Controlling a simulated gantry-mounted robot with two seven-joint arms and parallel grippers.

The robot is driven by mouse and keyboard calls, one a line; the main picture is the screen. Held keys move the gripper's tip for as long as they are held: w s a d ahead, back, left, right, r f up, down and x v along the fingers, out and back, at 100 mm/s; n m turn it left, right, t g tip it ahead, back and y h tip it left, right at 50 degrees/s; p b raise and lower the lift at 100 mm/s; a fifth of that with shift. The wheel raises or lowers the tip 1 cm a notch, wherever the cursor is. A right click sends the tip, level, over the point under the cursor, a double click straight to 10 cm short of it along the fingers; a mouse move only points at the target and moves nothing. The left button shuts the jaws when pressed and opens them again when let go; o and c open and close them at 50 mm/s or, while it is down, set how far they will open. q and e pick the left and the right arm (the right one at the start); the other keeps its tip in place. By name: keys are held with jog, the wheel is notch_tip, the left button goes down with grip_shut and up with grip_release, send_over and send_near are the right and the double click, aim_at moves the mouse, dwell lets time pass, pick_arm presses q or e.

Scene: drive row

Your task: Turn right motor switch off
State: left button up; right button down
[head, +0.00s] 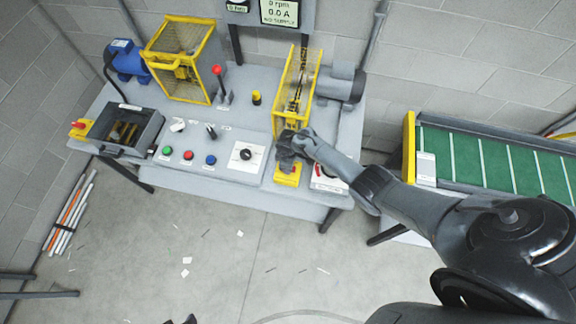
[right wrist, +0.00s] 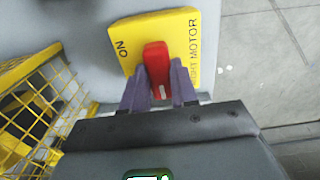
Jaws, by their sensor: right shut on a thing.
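The right motor switch is a yellow plate (right wrist: 118,38) with a red handle (right wrist: 156,62); "ON" is at its left and "...HT MOTOR" at its right, the rest hidden. My right gripper (right wrist: 160,88) is shut on the red handle, a dark finger on each side. The handle stands roughly upright in the right wrist view, with a white mark near its lower end. In the head view the yellow plate (head: 288,176) is at the bench's front right, and my right gripper (head: 286,156) covers the handle. My left gripper is not in view.
A yellow guard (head: 296,88) and grey motor (head: 340,82) stand behind the switch. A dial (head: 246,155) is to its left. A red-knobbed lever (head: 218,82) stands further back. The display (head: 279,12) reads 0 rpm, 0.0 A. A green conveyor (head: 496,160) is at right.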

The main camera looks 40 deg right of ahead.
jog(key=c, duration=0.9)
grip_release()
jog(key=shift+r+p, duration=0.35)
jog(key=shift+r, duration=0.3)
notch_tip(320, 180, up, 10)
jog(key=p, duration=0.2)
jog(key=shift+f+p, duration=0.25)
jog(key=shift+p, duration=0.15)
jog(key=shift+s+f, duration=0.1)
